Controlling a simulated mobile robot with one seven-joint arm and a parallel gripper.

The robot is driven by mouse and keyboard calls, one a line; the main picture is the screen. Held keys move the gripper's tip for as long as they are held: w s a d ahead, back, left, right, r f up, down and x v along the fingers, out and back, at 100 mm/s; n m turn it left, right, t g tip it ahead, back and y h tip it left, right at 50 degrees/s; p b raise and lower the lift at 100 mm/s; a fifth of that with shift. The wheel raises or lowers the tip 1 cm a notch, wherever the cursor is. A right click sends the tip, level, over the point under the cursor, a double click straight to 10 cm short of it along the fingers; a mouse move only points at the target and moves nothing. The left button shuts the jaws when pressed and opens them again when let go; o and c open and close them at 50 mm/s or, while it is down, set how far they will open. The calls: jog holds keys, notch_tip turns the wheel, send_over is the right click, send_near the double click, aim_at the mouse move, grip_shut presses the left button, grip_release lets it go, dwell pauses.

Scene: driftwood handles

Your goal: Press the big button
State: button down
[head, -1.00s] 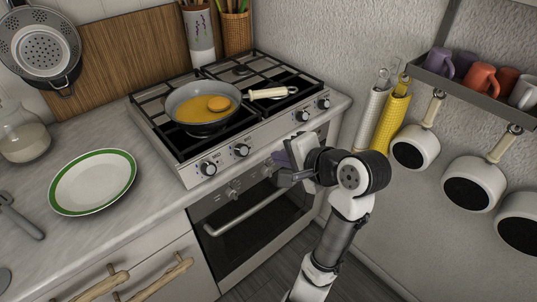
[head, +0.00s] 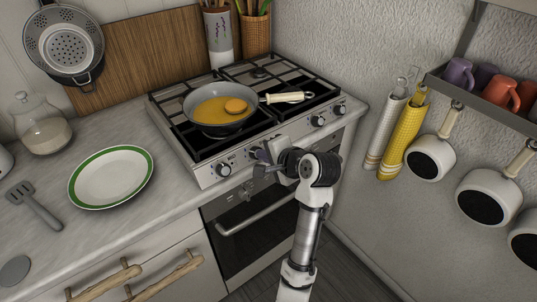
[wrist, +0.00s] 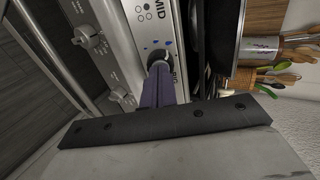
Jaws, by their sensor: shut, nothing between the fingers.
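The stove's front panel (head: 210,176) carries several dark knobs. In the wrist view the panel (wrist: 150,15) has printed labels "MID" and, partly hidden, what looks like "BIG" beside a round knob or button (wrist: 158,56). My gripper (head: 262,162) is shut and empty, close to the panel's right-middle part. In the wrist view its purple-grey fingers (wrist: 158,72) overlap the lower edge of that round part. I cannot tell whether they touch it. The fingers hide part of the panel.
A pan (head: 222,108) with egg sits on the hob, handle pointing right. The oven handle (head: 255,215) sticks out below the panel. A green-rimmed plate (head: 112,178) lies on the counter at left. White pots (head: 432,157) hang on the right wall.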

jog(key=shift+w+a+f+p, duration=0.2)
jog(key=shift+w+a+p, duration=0.15)
jog(key=shift+p, duration=0.1)
jog(key=shift+w+f, duration=0.1)
jog(key=shift+a, duration=0.1)
jog(key=shift+r+p, duration=0.25)
jog(key=shift+p, duration=0.25)
